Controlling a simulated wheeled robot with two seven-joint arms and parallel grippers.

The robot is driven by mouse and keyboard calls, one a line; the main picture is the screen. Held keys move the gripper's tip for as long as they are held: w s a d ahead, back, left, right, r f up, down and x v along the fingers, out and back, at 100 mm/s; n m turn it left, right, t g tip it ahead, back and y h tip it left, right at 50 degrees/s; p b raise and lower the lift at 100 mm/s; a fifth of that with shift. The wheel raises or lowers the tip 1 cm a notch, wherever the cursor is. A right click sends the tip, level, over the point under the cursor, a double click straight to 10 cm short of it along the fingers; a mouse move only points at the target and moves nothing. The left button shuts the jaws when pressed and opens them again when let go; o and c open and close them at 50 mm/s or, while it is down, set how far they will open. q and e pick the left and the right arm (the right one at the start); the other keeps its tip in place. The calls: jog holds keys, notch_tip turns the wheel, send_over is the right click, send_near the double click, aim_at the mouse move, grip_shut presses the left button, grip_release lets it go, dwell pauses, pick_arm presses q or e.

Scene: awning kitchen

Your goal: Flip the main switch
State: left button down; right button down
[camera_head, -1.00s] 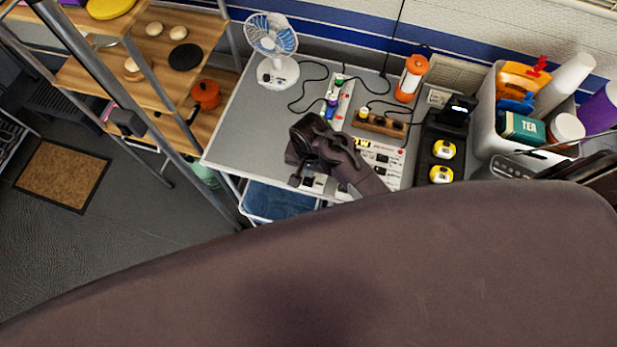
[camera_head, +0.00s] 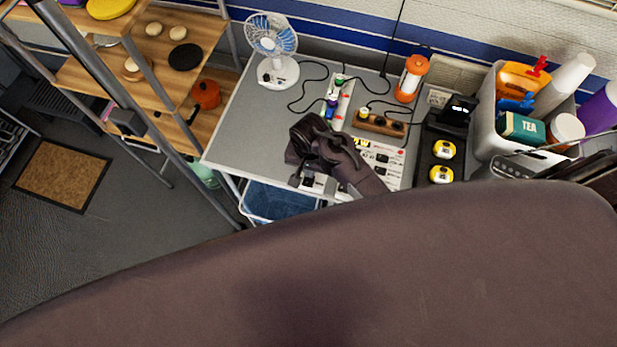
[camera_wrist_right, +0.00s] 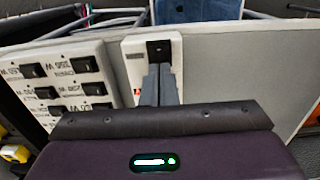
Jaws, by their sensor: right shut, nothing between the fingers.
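A white plate with a single black rocker switch, which looks like the main switch (camera_wrist_right: 158,50), is in the upper middle of the right wrist view. In the head view a small white plate (camera_head: 316,184) shows at the table's front edge, partly hidden by my arm. My right gripper (camera_wrist_right: 160,75) is shut and empty. Its fingertips overlap the lower part of the plate, just short of the black rocker; I cannot tell if they touch it. In the head view my right gripper (camera_head: 297,178) is dark and over the front of the grey table. My left gripper is not in view.
A white panel of several black switches (camera_wrist_right: 65,75) stands beside the plate. The grey table (camera_head: 240,130) also holds a fan (camera_head: 273,70), cables, an orange lantern (camera_head: 411,79) and a grey bin (camera_head: 485,113). A blue container (camera_head: 275,203) is below the front edge.

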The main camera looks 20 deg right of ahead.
jog(key=shift+f+b, duration=0.45)
jog(key=shift+f, duration=0.5)
dwell(0.5)
notch_tip(320, 180, up, 3)
jog(key=shift+f+p, duration=0.2)
jog(key=shift+p, duration=1.05)
jog(key=shift+r, duration=2.2)
